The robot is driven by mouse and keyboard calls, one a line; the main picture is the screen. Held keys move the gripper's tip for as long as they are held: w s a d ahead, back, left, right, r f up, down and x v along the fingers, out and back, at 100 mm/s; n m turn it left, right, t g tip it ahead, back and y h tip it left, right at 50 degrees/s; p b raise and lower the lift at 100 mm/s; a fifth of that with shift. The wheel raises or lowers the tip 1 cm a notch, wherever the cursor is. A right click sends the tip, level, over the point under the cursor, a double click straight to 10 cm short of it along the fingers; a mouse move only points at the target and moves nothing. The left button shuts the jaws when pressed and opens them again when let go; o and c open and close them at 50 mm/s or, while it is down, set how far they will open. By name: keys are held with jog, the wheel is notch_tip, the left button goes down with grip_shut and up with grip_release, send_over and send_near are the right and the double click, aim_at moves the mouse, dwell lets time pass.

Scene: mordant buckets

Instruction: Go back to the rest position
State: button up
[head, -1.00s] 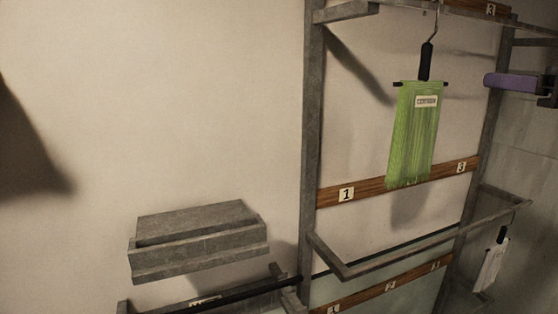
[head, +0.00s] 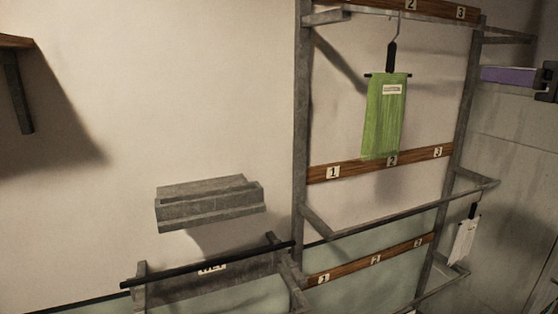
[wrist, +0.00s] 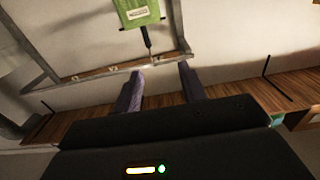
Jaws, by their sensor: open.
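My gripper (wrist: 160,75) shows in the wrist view with its two purple fingers apart and nothing between them. In the head view, a purple finger and dark bracket that look like my gripper (head: 510,76) show at the right edge. A green hank (head: 385,115) with a pale label hangs by a black-handled hook from the top rail of the rack (head: 300,130). The hank also shows at the top of the wrist view (wrist: 138,12), upside down and beyond the fingers.
Wooden strips numbered 1 to 3 (head: 350,169) cross the rack. A white hank (head: 464,242) hangs lower right. A grey ledge (head: 210,204) is on the wall, above a trough with a black bar (head: 205,265). A wooden shelf (head: 15,42) juts in at upper left.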

jog(key=w+f+m+t+h+b, duration=0.35)
jog(key=w+f+m+h, duration=0.3)
jog(key=w+f, duration=0.75)
jog(key=w+a+f+m+g+h+b, duration=0.1)
jog(key=a+f+g, duration=0.15)
jog(key=f, duration=0.75)
jog(key=a+f+m+g+h+b, duration=0.1)
jog(key=f+g+h+b, duration=0.15)
jog(key=f, duration=0.85)
jog(key=s+a+f+n+g+y+b, duration=0.1)
jog(key=s+a+f+g, duration=0.25)
jog(key=f, duration=0.55)
jog(key=s+a+f+n+g+y, duration=0.1)
jog(key=s+a+f+g, duration=0.15)
jog(key=a+f, duration=0.4)
jog(key=s+a+f+n+g+y+b, duration=0.1)
jog(key=s+a+f+g, duration=0.2)
jog(key=s+f, duration=0.3)
jog(key=s+a+f+n+g, duration=0.1)
jog(key=s+a+f+g, duration=0.3)
jog(key=s+f, duration=0.3)
jog(key=shift+s+f+y+b, duration=0.2)
jog(key=shift+f+y+b, duration=0.2)
jog(key=shift+f, duration=0.2)
jog(key=shift+a+n, duration=0.1)
jog(key=shift+n, duration=0.15)
